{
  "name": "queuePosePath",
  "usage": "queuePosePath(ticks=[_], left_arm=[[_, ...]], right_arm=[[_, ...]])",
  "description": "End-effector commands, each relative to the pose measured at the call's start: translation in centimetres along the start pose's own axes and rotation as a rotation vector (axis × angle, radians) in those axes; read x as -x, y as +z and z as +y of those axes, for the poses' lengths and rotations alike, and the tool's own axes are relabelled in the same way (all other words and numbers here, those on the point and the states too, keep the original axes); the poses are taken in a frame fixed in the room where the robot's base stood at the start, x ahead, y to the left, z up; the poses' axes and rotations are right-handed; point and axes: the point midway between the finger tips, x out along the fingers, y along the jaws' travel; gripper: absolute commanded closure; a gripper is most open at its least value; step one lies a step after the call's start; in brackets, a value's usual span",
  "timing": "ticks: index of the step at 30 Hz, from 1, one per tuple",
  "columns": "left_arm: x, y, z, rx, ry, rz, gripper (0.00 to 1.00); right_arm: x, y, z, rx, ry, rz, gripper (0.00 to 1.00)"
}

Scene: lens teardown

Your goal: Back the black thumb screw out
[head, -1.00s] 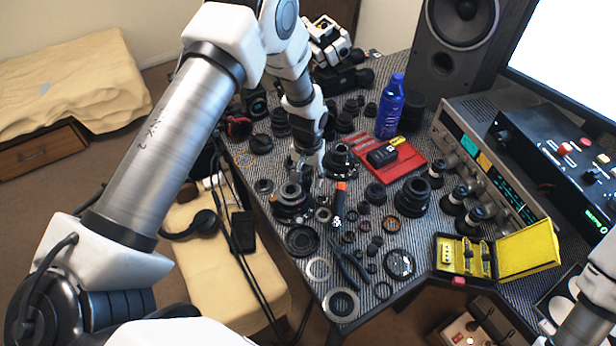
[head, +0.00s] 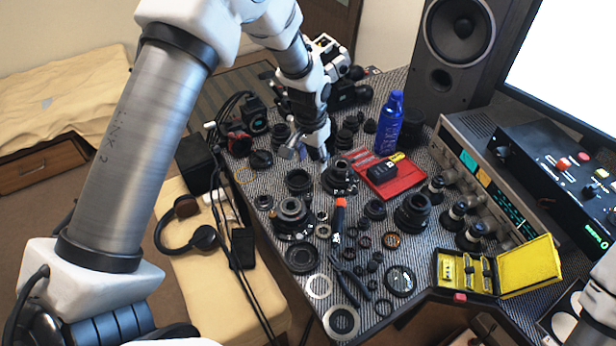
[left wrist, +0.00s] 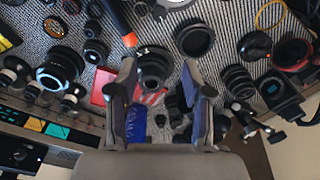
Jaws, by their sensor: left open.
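My left gripper (head: 306,152) is open and empty above the far left part of the striped table. In the left wrist view its two fingers with blue pads (left wrist: 163,105) are spread apart. A black lens part (head: 341,178) stands just below and right of the gripper; a black ringed part also shows beyond the fingers (left wrist: 154,66). A larger black lens assembly (head: 292,217) sits nearer the front, clear of the gripper. I cannot make out the black thumb screw for certain among the many small black parts. My right gripper is out of view.
An orange-handled screwdriver (head: 339,215), pliers (head: 348,278) and many rings crowd the table. A red tray (head: 400,180), blue bottle (head: 390,124), and speaker (head: 458,60) stand toward the back. An open yellow case (head: 528,265) lies at right. Headphones (head: 190,235) rest beside the table.

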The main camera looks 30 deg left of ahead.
Motion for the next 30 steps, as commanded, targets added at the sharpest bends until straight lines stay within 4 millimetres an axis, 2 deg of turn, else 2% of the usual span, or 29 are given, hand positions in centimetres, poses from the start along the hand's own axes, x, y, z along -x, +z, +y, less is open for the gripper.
queuePosePath(ticks=[2, 3, 5, 7, 19, 23, 28, 29, 30], left_arm=[[-0.2, -0.4, -0.1, -0.177, -0.001, 0.005, 0.5], [-1.2, 0.1, 0.0, -0.221, 0.003, -0.013, 0.5], [-2.8, 1.3, 0.1, -0.22, 0.01, -0.048, 0.5], [-4.1, 2.1, 0.2, -0.219, 0.014, -0.069, 0.5], [-11.0, 2.6, 0.2, -0.216, 0.014, -0.07, 0.5], [-11.9, 2.6, 0.2, -0.215, 0.013, -0.069, 0.5], [-12.0, 2.6, 0.2, -0.215, 0.013, -0.068, 0.5], [-12.0, 2.6, 0.2, -0.215, 0.013, -0.068, 0.54], [-12.0, 2.6, 0.2, -0.215, 0.013, -0.068, 0.68]], right_arm=[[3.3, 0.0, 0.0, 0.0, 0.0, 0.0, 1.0], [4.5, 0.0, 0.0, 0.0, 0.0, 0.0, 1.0], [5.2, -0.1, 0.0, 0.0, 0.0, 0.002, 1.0], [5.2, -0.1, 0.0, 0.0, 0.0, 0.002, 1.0], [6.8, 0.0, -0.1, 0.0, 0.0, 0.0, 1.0], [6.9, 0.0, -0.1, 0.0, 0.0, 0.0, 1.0], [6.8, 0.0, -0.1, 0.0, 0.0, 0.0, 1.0], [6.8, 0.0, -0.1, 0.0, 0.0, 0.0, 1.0], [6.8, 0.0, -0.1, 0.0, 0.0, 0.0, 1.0]])
